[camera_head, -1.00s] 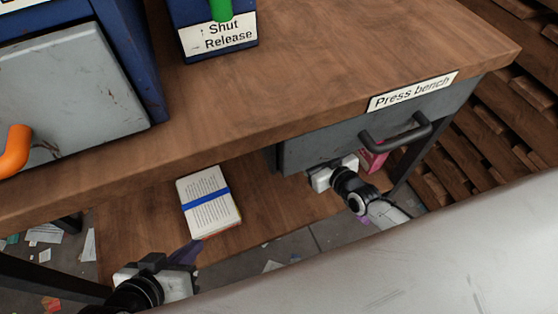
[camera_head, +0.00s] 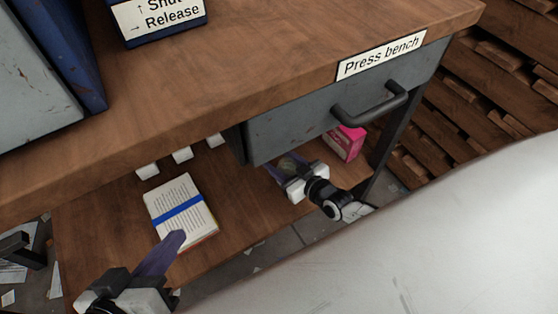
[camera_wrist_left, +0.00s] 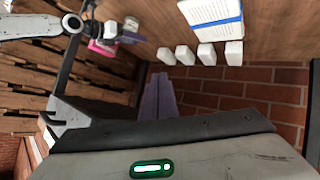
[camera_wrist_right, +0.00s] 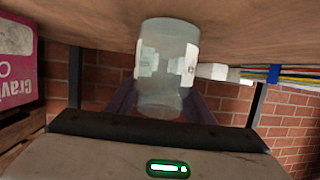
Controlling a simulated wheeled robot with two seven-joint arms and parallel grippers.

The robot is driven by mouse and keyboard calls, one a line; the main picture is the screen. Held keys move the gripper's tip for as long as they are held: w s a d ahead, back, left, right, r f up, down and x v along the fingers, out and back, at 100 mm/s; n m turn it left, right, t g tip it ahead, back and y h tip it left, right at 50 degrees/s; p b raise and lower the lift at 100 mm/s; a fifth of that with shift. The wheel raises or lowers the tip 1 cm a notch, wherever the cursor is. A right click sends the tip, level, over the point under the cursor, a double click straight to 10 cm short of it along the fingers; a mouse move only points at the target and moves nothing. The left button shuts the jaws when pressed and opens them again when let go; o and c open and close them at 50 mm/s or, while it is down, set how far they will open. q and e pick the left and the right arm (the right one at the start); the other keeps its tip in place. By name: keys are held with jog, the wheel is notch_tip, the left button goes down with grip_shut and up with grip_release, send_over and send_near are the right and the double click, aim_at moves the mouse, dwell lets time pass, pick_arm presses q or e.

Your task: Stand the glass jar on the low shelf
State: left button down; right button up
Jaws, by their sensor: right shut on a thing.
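The glass jar (camera_wrist_right: 165,95) is clear and pale, with white label patches, and stands between the purple fingers of my right gripper (camera_wrist_right: 163,105). The right wrist picture is upside down; the jar's base end is at the low shelf's surface (camera_wrist_right: 90,30), and I cannot tell whether it touches. In the head view my right gripper (camera_head: 284,170) is over the wooden low shelf (camera_head: 240,210), below the drawer, and the jar (camera_head: 289,163) is mostly hidden. My left gripper (camera_head: 165,248) is shut and empty near the shelf's front edge; its fingers (camera_wrist_left: 158,98) lie together in its wrist view.
A book with a blue band (camera_head: 181,209) lies on the shelf. Several small white blocks (camera_head: 182,154) stand behind it. A pink box (camera_head: 345,142) stands right of the jar, near the bench leg (camera_head: 388,150). The drawer (camera_head: 300,125) hangs above. Bare shelf lies between book and jar.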

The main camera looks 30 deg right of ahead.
aim_at(293, 171)
jog(key=o, duration=1.2)
jog(key=shift+f, duration=0.1)
jog(key=shift+s+r, duration=0.25)
jog(key=shift+s, duration=0.05)
jog(key=p+v, duration=0.5)
jog(key=v, duration=0.5)
jog(key=shift+s+d+r, duration=0.1)
jog(key=shift+s, duration=0.15)
pick_arm(q)
jog(key=a+f, duration=0.1)
jog(key=a+f+g+y, duration=0.1)
jog(key=s+a+f+y, duration=0.1)
jog(key=f, duration=0.1)
jog(key=shift+f+g, duration=0.1)
jog(key=shift+g, duration=0.2)
pick_arm(e)
jog(key=shift+s+d+r, duration=0.1)
jog(key=shift+s, duration=0.3)
